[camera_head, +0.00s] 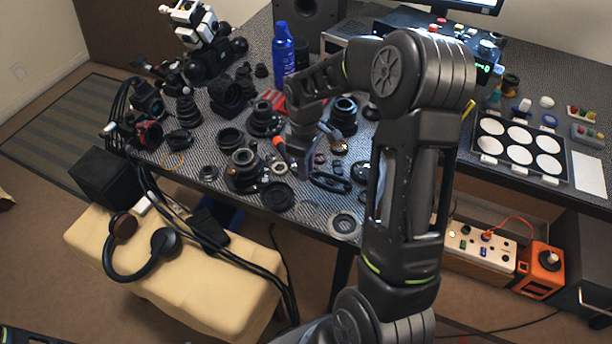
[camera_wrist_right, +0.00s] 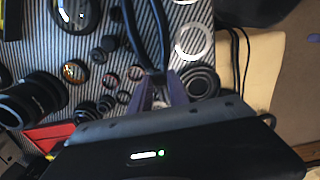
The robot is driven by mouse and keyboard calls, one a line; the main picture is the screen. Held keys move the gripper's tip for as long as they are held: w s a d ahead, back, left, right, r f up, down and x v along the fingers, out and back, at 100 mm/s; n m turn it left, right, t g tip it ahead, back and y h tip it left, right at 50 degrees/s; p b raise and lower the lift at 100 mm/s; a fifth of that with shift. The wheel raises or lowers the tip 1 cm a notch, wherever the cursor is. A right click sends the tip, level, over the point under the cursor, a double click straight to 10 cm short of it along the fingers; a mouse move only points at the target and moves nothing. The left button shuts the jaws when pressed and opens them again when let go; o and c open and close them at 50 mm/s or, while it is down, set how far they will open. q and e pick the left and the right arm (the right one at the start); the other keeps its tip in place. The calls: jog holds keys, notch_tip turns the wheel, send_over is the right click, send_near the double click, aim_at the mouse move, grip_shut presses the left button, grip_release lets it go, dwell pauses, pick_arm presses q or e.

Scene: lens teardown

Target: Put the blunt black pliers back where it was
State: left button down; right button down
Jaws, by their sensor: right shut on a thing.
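The black pliers (camera_wrist_right: 129,25) show in the right wrist view as two long dark handles that spread toward the top edge. My right gripper (camera_wrist_right: 158,78) is shut on them near where the handles meet. In the head view the right gripper (camera_head: 308,160) is low over the middle of the patterned table, and the dark handles of the pliers (camera_head: 330,183) show just past it. The jaw end of the pliers is hidden by my gripper. I cannot tell if the pliers touch the table. My left gripper is not in view.
Lens barrels and rings crowd the table (camera_head: 215,160), with a large lens part (camera_head: 243,170) left of the gripper. A metal ring (camera_head: 344,224) lies near the front edge. A blue spray can (camera_head: 283,55) stands behind. A tray of white discs (camera_head: 519,146) lies right.

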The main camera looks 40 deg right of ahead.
aim_at(305, 187)
jog(key=shift+f, duration=1.9)
jog(key=shift+f+b, duration=0.35)
jog(key=shift+f, duration=0.2)
jog(key=c, duration=1.5)
grip_release()
jog(key=shift+c, duration=0.2)
